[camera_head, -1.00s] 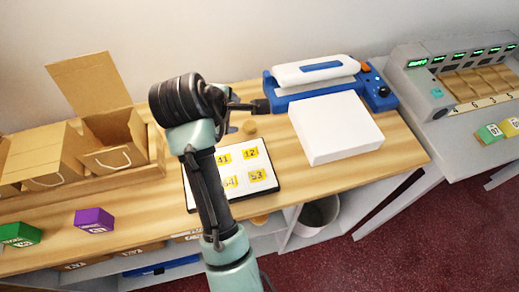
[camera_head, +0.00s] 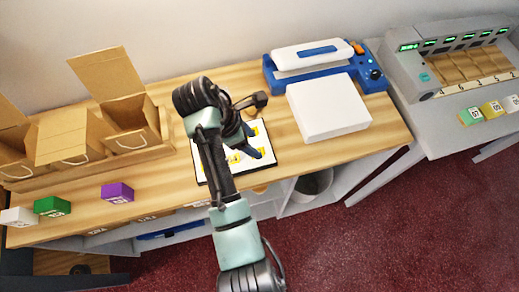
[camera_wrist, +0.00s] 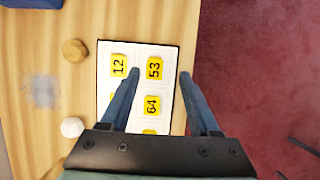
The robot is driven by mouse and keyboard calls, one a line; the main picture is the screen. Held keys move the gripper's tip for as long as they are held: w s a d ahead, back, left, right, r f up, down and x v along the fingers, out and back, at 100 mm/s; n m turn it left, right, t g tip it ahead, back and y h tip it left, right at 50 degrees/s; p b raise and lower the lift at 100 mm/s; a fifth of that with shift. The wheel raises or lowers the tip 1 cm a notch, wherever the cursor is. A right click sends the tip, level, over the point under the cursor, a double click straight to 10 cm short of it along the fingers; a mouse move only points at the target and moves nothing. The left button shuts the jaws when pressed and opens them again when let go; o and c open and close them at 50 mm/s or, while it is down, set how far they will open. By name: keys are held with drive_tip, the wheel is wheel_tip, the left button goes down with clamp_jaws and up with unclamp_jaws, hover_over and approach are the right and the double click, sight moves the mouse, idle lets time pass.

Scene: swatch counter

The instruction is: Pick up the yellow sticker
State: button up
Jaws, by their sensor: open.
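Several yellow stickers with black numbers lie on a white, dark-edged sheet (camera_wrist: 137,50). In the wrist view, sticker 53 (camera_wrist: 154,69) sits between my fingertips, sticker 12 (camera_wrist: 119,66) is left of it, and sticker 64 (camera_wrist: 152,105) is nearer my palm. Another sticker shows partly at the palm's edge, and my left finger covers part of the sheet. My gripper (camera_wrist: 160,74) is open and empty, with its fingers pointing over the sheet. In the head view my gripper (camera_head: 255,142) and arm hide much of the sheet. I cannot tell its exact height.
A white block (camera_head: 326,105) and a blue machine (camera_head: 372,75) stand right of the sheet. Open cardboard boxes (camera_head: 125,115) and a purple block (camera_head: 117,193) are left. A tan round piece (camera_wrist: 74,50) and a white one (camera_wrist: 71,128) lie beside the sheet.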

sight(264, 151)
drive_tip(key=shift+w+x, duration=0.15)
drive_tip(key=shift+x, duration=1.35)
drive_tip(key=shift+w+x, duration=0.2)
drive_tip(key=shift+x, duration=1.3)
drive_tip(key=shift+a, duration=0.15)
clamp_jaws()
